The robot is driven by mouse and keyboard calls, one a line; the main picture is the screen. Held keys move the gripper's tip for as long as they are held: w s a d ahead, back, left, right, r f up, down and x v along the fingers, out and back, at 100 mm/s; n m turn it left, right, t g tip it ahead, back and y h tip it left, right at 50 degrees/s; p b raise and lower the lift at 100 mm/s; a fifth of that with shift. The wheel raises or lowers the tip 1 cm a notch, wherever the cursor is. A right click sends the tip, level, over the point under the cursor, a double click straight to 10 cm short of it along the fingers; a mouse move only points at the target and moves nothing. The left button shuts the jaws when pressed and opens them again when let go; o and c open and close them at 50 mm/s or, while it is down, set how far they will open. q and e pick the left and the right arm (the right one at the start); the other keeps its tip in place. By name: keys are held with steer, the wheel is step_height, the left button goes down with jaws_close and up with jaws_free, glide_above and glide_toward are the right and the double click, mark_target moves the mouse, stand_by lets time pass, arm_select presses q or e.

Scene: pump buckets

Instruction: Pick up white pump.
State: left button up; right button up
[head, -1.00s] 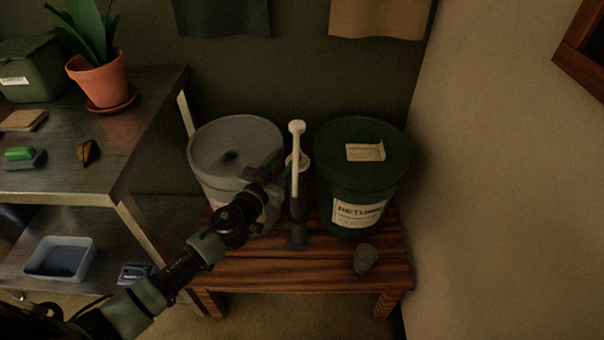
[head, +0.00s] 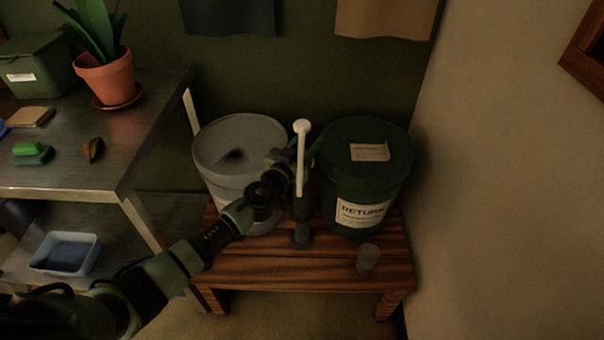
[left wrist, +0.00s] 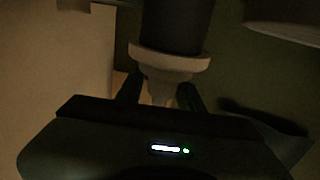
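The white pump (head: 302,150) stands upright between the two buckets, its pale stem and round knob on top of a dark cylinder (head: 301,232). My left gripper (head: 301,158) is at the pump's upper part, its end partly hidden behind the stem. In the left wrist view the pale collar (left wrist: 168,60) and narrower neck (left wrist: 161,90) show, with the dark cylinder beyond. The left gripper's fingers (left wrist: 160,95) lie on either side of the neck and look apart, without clear contact. My right gripper is not in view.
A grey bucket (head: 240,140) stands left of the pump and a dark green lidded bucket (head: 362,180) close on its right, all on a wooden bench (head: 250,265). A small grey cup (head: 368,258) stands at the front. A metal table (head: 90,180) is at left.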

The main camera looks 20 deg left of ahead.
arm_select(q)
jaws_close()
stand_by(1.2)
